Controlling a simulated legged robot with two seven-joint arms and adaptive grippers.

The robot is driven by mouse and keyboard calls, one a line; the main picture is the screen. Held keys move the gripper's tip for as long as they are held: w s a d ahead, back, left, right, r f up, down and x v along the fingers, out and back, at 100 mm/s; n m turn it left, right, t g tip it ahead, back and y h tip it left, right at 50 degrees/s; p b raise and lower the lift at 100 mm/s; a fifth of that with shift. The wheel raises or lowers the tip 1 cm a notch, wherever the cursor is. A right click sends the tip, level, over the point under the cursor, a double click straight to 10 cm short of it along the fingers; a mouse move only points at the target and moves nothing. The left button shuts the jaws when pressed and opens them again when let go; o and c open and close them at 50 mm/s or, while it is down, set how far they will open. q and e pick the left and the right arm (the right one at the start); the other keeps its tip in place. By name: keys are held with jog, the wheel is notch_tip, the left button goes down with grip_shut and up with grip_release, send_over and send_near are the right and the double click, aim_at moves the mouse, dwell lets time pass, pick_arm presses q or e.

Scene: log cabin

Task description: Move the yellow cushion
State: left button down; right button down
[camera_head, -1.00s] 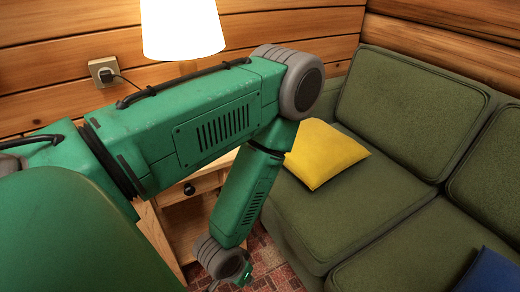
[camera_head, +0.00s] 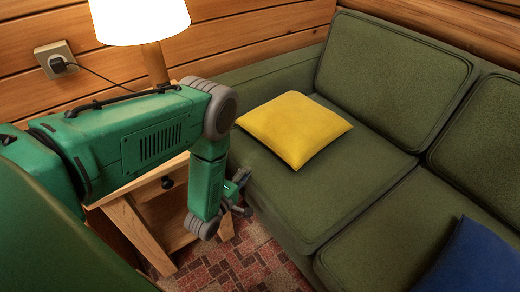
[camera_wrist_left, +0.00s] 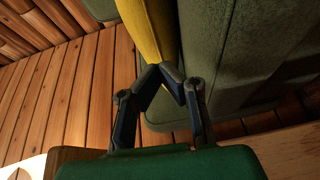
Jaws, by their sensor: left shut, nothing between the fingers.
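The yellow cushion (camera_head: 295,128) lies on the left seat of the green sofa (camera_head: 330,195), near its left arm. In the left wrist view the cushion (camera_wrist_left: 150,30) shows just beyond the fingertips. My left gripper (camera_head: 240,188) is in front of the sofa's left end, below and left of the cushion in the head view. Its fingertips (camera_wrist_left: 170,75) meet with nothing between them. Whether they touch the cushion or sofa I cannot tell. My right gripper is out of view.
A small wooden table (camera_head: 130,225) with a lit lamp (camera_head: 138,18) stands left of the sofa, partly behind my left arm. A blue cushion (camera_head: 478,262) lies on the sofa at right. A patterned rug (camera_head: 230,265) covers the floor. The sofa's middle is clear.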

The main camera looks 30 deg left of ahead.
aim_at(273, 148)
pick_arm(q)
jog(key=w+b, duration=0.1)
jog(key=w, duration=0.4)
jog(key=w+b, duration=0.2)
jog(key=w, duration=0.2)
jog(key=shift+w+a+r+b, duration=0.1)
jog(key=shift+w+r+b, duration=0.1)
jog(key=shift+w+b, duration=0.15)
jog(key=shift+w+r, duration=0.1)
jog(key=shift+w, duration=0.15)
jog(key=w+d, duration=0.2)
jog(key=shift+w+d+b, duration=0.25)
jog(key=shift+w+b, duration=0.05)
jog(key=shift+b, duration=0.05)
